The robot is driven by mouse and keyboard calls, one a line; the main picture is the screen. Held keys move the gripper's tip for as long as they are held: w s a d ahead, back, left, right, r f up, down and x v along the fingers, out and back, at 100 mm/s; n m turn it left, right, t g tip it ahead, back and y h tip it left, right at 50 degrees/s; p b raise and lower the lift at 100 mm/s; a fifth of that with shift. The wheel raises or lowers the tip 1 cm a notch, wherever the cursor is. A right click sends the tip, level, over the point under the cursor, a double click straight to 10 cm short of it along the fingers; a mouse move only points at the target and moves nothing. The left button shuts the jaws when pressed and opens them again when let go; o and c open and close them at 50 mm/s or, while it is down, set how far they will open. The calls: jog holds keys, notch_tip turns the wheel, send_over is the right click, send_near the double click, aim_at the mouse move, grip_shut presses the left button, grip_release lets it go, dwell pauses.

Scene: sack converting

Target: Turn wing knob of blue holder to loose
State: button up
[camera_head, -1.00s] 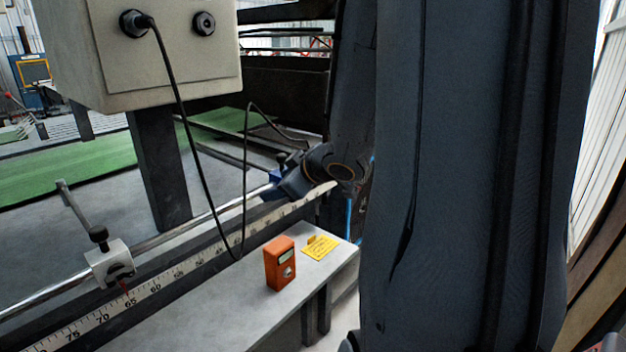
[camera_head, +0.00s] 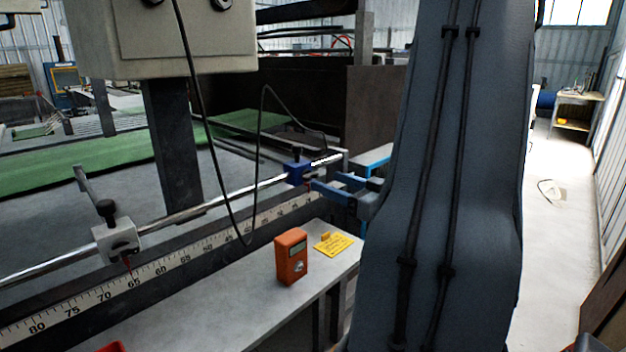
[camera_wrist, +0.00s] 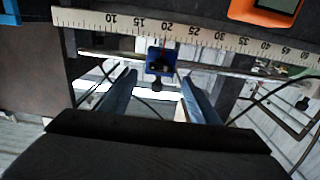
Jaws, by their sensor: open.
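The blue holder (camera_head: 296,173) sits on the far part of the chrome rail, above the ruler scale. In the wrist view the blue holder (camera_wrist: 161,60) is near the middle, with a dark knob (camera_wrist: 156,85) on it. My gripper (camera_head: 326,183) is just right of the holder in the head view, its blue-grey fingers pointing at it. In the wrist view my gripper (camera_wrist: 156,80) is open, one finger on each side of the knob, with visible gaps and nothing held. Whether the knob is tight or loose cannot be told.
A white holder (camera_head: 118,240) with a lever is nearer on the rail (camera_head: 165,232). A black cable hangs from the grey box (camera_head: 165,40) near the rail.

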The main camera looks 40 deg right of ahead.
aim_at(313, 176)
jog(key=w, duration=0.5)
jog(key=shift+w+a+p, duration=0.25)
jog(key=shift+w+p, duration=0.05)
jog(key=shift+w, duration=0.1)
jog(key=shift+c, duration=0.2)
jog(key=c, duration=1)
